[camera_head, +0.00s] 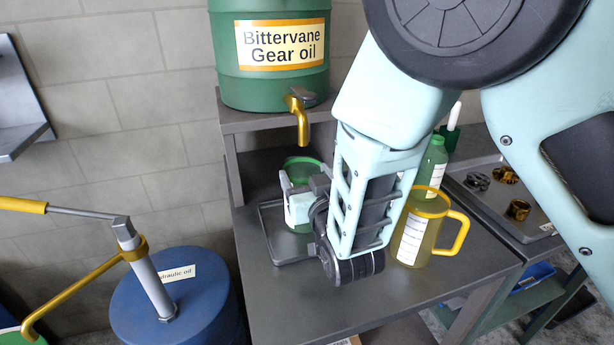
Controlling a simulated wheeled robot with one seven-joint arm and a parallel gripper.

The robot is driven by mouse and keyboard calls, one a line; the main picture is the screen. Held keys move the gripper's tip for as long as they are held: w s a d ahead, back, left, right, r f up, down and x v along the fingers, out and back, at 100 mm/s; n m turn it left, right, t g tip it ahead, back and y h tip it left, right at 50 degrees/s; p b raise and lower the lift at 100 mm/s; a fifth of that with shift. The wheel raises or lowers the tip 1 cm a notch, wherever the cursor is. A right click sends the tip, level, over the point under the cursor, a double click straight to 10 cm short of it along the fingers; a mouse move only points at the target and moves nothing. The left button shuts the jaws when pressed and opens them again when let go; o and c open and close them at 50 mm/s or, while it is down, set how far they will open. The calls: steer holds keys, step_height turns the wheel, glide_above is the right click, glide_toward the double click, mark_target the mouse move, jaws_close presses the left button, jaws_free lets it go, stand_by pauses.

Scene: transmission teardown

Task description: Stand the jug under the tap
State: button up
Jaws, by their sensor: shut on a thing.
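A green jug (303,165) with a pale label is in the grip of my gripper (298,195), which is shut on its side. Its green rim shows above the fingers. The fingers and wrist hide much of its body. The brass tap (300,112) is on the front of the green gear oil drum (228,75). In the picture its spout end is a little above the jug's rim. The jug looks upright over a grey tray (273,246); I cannot tell whether its base touches it.
A yellow jug (412,238) stands on the workbench (310,308), right of my wrist. Behind it is a green bottle (434,165). A tray with several metal parts (517,210) is at the right. A blue hydraulic oil drum with pump (180,318) is at the left. The bench front is clear.

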steer(key=o, duration=1.3)
steer(key=shift+f, duration=0.1)
steer(key=shift+r+p+v, duration=0.15)
steer(key=shift+p+v, duration=0.45)
steer(key=shift+v, duration=2.4)
steer(key=shift+r+p+v, duration=0.1)
steer(key=shift+p+v, duration=0.45)
steer(key=shift+v, duration=2.5)
